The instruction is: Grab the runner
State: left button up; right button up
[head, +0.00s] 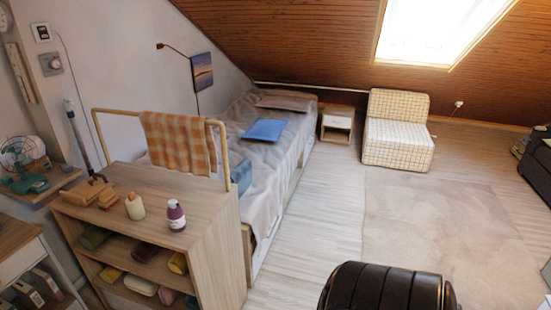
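An orange and cream checked cloth (176,143) hangs folded over the pale wooden rail (108,112) behind the low shelf unit. It is the thing that looks most like a runner. A flat beige rug (425,225) lies on the floor at the right; I cannot tell for certain which of the two is meant. Neither of my grippers is in view, and nothing is seen touching the cloth.
A dark ribbed rounded object (385,289) is at the bottom. The floor between is clear.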

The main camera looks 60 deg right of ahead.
aim_at(242, 174)
jog(key=z, duration=1.7)
jog(key=i+l+z, duration=0.15)
jog(key=z, duration=0.8)
jog(key=i, duration=4.85)
jog(key=i+u, duration=0.25)
jog(key=i, duration=0.4)
jog(key=i+l+u, duration=0.3)
jog(key=i, duration=0.35)
jog(key=u, duration=1.8)
